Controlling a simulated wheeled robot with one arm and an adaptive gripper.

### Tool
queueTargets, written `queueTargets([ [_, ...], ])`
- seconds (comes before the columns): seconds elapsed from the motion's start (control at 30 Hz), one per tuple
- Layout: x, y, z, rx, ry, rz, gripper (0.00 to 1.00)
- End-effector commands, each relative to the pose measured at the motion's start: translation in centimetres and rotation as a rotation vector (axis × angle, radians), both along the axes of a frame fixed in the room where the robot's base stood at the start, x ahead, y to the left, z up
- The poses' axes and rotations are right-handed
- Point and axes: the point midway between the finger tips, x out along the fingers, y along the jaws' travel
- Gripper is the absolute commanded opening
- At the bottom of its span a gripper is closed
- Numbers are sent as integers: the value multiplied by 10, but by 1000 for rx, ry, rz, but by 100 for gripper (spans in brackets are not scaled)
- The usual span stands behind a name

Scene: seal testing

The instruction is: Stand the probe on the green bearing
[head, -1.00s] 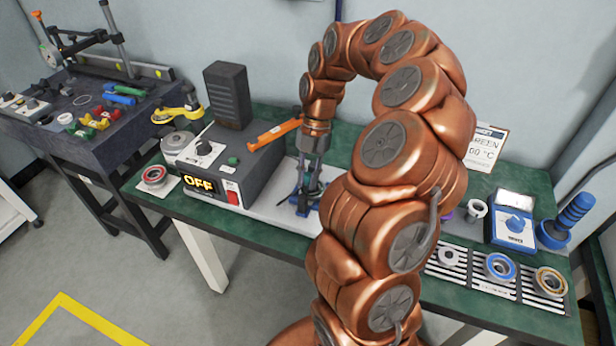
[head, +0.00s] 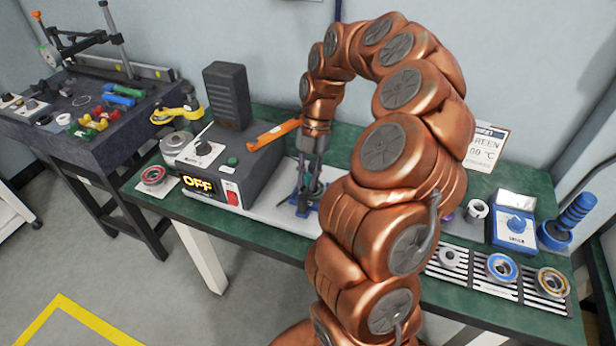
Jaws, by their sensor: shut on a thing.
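My gripper (head: 307,200) points down at the pale strip in the middle of the green bench, just right of the heater. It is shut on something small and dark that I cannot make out. Blue parts show around and below the fingertips, and a ring-like shape sits close beside them. I cannot tell whether this is the green bearing. Neither the probe nor the green bearing can be clearly picked out; my arm hides part of the bench behind it.
The heater (head: 240,170) reads OFF and has an orange bar (head: 272,134). A red bearing (head: 154,176) lies left. Blue (head: 502,267) and tan (head: 552,282) bearings lie on a slotted rack at right.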

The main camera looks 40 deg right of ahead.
Motion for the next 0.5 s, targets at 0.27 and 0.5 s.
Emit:
queueTargets([
  [0.27, 0, 0, -5, 0, 0, 0, 0],
  [0.5, 0, 0, -8, 0, 0, 0, 0],
])
